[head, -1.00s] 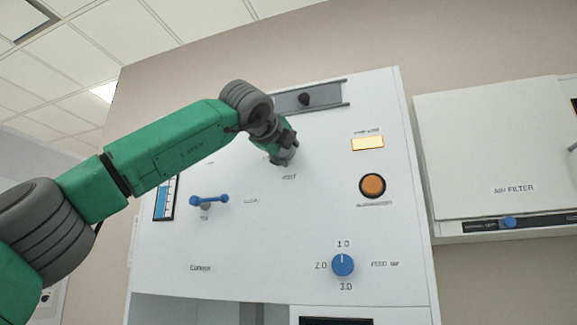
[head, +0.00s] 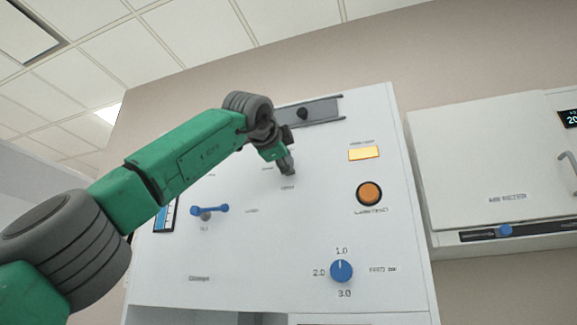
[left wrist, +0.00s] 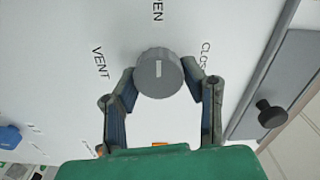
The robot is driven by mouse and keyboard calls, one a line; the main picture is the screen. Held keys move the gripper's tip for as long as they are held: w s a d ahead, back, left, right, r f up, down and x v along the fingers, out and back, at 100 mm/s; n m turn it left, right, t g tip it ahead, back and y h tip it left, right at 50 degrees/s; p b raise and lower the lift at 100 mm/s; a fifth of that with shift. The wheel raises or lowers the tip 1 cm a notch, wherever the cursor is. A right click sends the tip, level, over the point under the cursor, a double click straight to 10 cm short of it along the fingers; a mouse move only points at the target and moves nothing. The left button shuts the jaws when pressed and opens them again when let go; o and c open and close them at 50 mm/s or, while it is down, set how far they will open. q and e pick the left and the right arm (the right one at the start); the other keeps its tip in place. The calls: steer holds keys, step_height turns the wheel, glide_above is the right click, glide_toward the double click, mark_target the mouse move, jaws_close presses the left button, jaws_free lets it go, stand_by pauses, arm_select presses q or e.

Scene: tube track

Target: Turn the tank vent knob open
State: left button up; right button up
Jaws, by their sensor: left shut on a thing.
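The vent knob (left wrist: 158,74) is a round grey knob with a short white line on its face, in the left wrist view. The line points up toward the label at the top, of which "PEN" shows. "VENT" is printed to the left and a partly hidden "CLOS" label to the right. My left gripper (left wrist: 160,82) is shut on the knob, one finger on each side. In the head view my left gripper (head: 286,166) is at the white panel (head: 290,230), and it hides the knob there. My right gripper is in neither view.
The panel also has a blue lever (head: 210,210), an orange button (head: 369,194), a lit yellow lamp (head: 365,153), a blue dial (head: 341,271) and a grey slide bar with a black knob (head: 303,113). A white cabinet (head: 500,165) is at the right.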

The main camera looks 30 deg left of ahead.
arm_select(q)
steer(key=shift+w+f, duration=0.1)
steer(key=shift+f, duration=0.15)
stand_by(0.3)
steer(key=o, duration=1.2)
steer(key=shift+c, duration=0.2)
steer(key=shift+a, duration=0.2)
steer(key=shift+r, duration=0.1)
steer(key=v, duration=1.2)
